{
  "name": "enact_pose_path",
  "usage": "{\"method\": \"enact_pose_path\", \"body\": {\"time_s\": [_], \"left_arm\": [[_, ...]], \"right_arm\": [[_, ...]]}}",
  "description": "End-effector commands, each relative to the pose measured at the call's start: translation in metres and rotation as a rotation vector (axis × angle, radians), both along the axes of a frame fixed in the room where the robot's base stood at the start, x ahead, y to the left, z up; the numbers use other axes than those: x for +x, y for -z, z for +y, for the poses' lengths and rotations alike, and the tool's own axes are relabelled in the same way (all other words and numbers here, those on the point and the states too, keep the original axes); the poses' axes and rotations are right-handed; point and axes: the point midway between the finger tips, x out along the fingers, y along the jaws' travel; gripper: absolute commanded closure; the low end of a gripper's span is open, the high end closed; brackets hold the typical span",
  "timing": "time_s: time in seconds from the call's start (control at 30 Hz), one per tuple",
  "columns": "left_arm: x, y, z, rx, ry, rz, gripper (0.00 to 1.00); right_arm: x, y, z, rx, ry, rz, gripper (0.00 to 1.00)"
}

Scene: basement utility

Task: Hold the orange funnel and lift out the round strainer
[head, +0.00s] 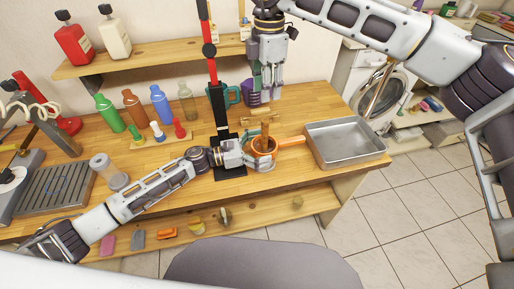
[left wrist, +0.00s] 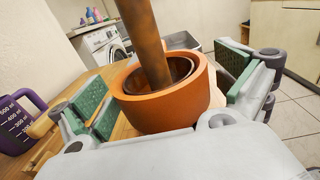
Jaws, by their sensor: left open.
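The orange funnel (head: 259,158) stands near the front of the wooden bench, its handle (head: 292,140) pointing right. In the left wrist view the funnel (left wrist: 165,115) fills the middle. The round strainer (left wrist: 184,69) shows as a dark ring inside its mouth. A brown upright shaft (left wrist: 143,40) rises from the opening; its lower end is hidden. My left gripper (head: 252,155) is open, its green pads on either side of the funnel with visible gaps. My right gripper (head: 268,84) hangs fingers-down above the bench, behind and above the funnel; its finger gap is unclear.
A metal tray (head: 345,160) sits right of the funnel. A black and red upright tool (head: 217,110) stands just behind left. Purple (head: 250,99) and teal (head: 233,95) mugs are at the back. Bottles (head: 135,107) stand left. The bench's front edge is close.

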Motion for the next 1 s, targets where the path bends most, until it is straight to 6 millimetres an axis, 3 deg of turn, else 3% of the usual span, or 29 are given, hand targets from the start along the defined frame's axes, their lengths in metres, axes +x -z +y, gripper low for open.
{"method": "enact_pose_path", "body": {"time_s": [0.37, 0.7, 1.0], "left_arm": [[0.0009, 0.0003, -0.0025, 0.001, 0.0, 0.0, 0.0], [0.0009, 0.0002, -0.0024, 0.001, 0.0, 0.0, 0.44], [0.0009, 0.0002, -0.0023, 0.001, 0.0, 0.0, 0.45]], "right_arm": [[0.0, 0.0, 0.0001, 0.0, 0.0, 0.0, 0.64], [0.0, 0.0, 0.0, 0.0, 0.0, 0.0, 0.64], [0.0, 0.0, 0.0, 0.0, 0.0, 0.0, 0.64]]}}
